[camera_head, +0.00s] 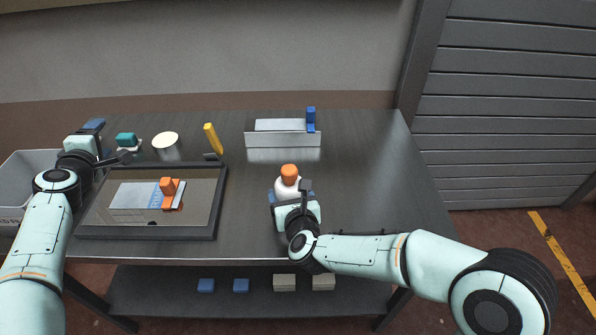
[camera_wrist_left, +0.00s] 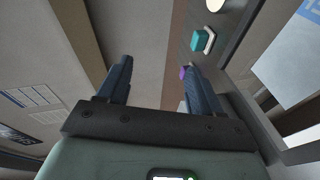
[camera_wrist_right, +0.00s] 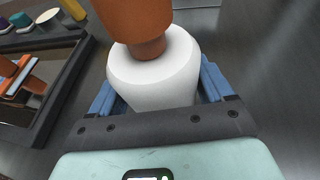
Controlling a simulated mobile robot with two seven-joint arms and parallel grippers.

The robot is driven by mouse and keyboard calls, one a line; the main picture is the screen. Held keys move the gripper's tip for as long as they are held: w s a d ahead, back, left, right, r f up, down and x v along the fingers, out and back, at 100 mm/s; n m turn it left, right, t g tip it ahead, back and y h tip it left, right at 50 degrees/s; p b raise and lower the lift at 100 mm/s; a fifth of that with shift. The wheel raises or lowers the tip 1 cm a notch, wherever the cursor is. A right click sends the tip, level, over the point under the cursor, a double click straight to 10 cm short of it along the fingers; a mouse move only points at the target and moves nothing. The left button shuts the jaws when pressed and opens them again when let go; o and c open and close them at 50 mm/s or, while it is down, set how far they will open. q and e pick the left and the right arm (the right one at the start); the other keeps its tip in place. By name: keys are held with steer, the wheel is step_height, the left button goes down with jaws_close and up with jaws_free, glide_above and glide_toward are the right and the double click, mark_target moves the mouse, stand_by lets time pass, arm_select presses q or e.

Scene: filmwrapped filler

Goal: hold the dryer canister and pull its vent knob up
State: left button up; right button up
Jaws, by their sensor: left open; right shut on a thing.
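The dryer canister (camera_head: 287,190) is a white body with an orange vent knob (camera_head: 289,171) on top. It stands upright on the dark table right of the middle. My right gripper (camera_head: 285,194) is shut on the canister body. In the right wrist view the blue fingers flank the white canister (camera_wrist_right: 155,80), and the orange knob (camera_wrist_right: 138,22) stands above it on a narrower neck. My left gripper (camera_head: 95,126) is open and empty at the table's far left end. In the left wrist view its two blue fingers (camera_wrist_left: 158,88) are wide apart with nothing between them.
A dark-framed tray (camera_head: 222,205) with an orange and white item (camera_head: 170,190) lies on the left. Behind it are a teal-topped item (camera_head: 126,139), a white round container (camera_head: 166,140) and a yellow-handled tool (camera_head: 212,138). A grey holder (camera_head: 283,138) stands at the back. The table's right side is clear.

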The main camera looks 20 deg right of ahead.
arm_select(q)
steer(key=d+f+m+g+h, duration=0.1)
steer(key=d+f+h, duration=0.15)
steer(key=d, duration=0.45)
steer(key=d+f+m+g+h, duration=0.1)
steer(key=d+h, duration=0.2)
steer(key=d, duration=0.4)
steer(key=n+g+h, duration=0.4)
steer(key=g+h, duration=0.8)
steer(key=g, duration=0.2)
glide_toward(289, 176)
steer(key=w+d+f, duration=0.1)
steer(key=w, duration=0.1)
steer(key=d, duration=1.1)
steer(key=shift+s+d+f, duration=0.1)
steer(key=shift+s+d, duration=0.2)
steer(key=shift+s, duration=0.05)
